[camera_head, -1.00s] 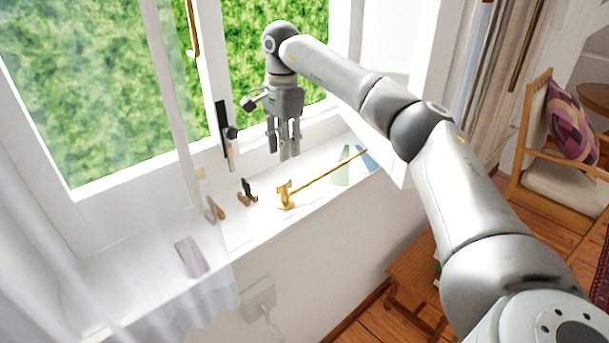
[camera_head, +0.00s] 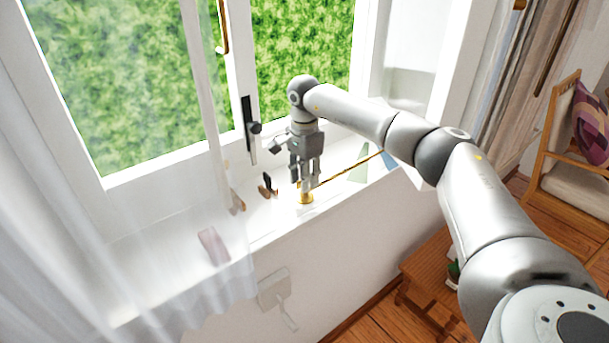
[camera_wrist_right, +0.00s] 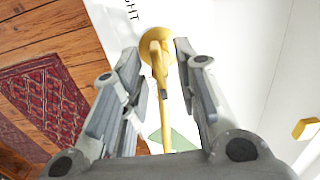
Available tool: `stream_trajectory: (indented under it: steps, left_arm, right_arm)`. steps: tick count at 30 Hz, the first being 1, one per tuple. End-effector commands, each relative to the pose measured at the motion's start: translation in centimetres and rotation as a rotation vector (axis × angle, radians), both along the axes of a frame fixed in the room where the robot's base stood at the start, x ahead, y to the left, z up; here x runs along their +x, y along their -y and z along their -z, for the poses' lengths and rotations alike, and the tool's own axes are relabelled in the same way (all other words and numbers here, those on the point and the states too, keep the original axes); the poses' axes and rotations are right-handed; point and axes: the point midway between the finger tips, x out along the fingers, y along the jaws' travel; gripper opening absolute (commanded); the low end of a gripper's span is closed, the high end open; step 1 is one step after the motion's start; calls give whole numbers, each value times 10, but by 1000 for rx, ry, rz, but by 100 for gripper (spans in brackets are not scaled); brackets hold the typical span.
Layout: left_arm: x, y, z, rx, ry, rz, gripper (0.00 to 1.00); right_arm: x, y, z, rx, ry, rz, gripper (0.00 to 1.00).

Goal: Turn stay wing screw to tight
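The brass stay wing screw (camera_head: 305,198) stands on the white window sill, at the near end of a long thin brass bar (camera_head: 350,166). In the right wrist view the brass wing (camera_wrist_right: 158,62) shows upright over a round brass base, with the bar running below it. My right gripper (camera_head: 305,187) points down over the wing screw and partly hides it. In the wrist view its two fingers (camera_wrist_right: 156,50) are apart, one on each side of the wing, with visible gaps. My left gripper is not in view.
Dark letters ending in "HT" (camera_wrist_right: 131,9) are printed beside the brass base. A small black and brown item (camera_head: 267,186), a pink block (camera_head: 213,246) and green and blue wedges (camera_head: 359,172) lie on the sill. A sheer curtain (camera_head: 110,230) hangs at left.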

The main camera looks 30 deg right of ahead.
Motion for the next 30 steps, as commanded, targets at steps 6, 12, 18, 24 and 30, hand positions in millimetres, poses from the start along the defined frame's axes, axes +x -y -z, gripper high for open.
stream_trajectory:
  steps: [6,12,18,24,30]
  left_arm:
    - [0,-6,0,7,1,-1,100]
    - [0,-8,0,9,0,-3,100]
    - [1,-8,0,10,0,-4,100]
    - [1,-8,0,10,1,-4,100]
    - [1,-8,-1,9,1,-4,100]
  right_arm:
    - [0,0,0,0,-1,0,13]
    - [0,0,0,0,-1,0,0]
    - [0,0,0,1,-1,7,0]
    - [0,0,-1,1,0,64,0]
    - [0,0,-1,1,0,193,0]
